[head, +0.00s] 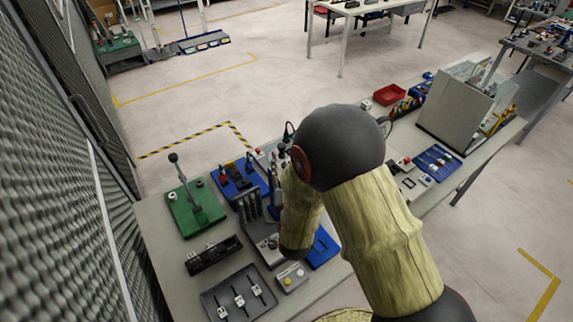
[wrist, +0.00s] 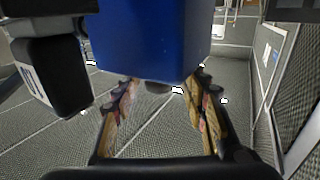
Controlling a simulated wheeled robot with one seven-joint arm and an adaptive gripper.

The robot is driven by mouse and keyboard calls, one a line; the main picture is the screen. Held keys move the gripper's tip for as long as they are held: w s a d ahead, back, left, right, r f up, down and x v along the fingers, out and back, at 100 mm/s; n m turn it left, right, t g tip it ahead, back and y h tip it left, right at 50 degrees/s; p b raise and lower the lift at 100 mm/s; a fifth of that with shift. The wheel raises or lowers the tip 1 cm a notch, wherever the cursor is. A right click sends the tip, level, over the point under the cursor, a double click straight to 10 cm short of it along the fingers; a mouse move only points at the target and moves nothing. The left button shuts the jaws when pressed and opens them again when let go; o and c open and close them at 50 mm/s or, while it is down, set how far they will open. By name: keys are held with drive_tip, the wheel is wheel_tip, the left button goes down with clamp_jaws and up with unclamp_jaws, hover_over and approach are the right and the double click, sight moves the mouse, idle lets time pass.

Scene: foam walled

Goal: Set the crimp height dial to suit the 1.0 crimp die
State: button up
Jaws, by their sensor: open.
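In the wrist view a large blue body (wrist: 152,38) fills the upper middle, very close. A small dark round part (wrist: 158,87) shows under its lower edge; I cannot tell whether it is the dial. My gripper (wrist: 163,84) is open, its two fingers apart with nothing seen held between them. The fingertips lie near the lower edge of the blue body; contact cannot be told. In the head view my arm covers my gripper and much of the press area. Part of a grey machine (head: 264,241) shows beside the arm. No dial scale or 1.0 mark is readable.
On the bench, a green lever press (head: 193,212) stands at left. A blue tool board (head: 231,188) lies behind.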

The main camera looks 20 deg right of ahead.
drive_tip(key=v, duration=1.2)
idle(0.5)
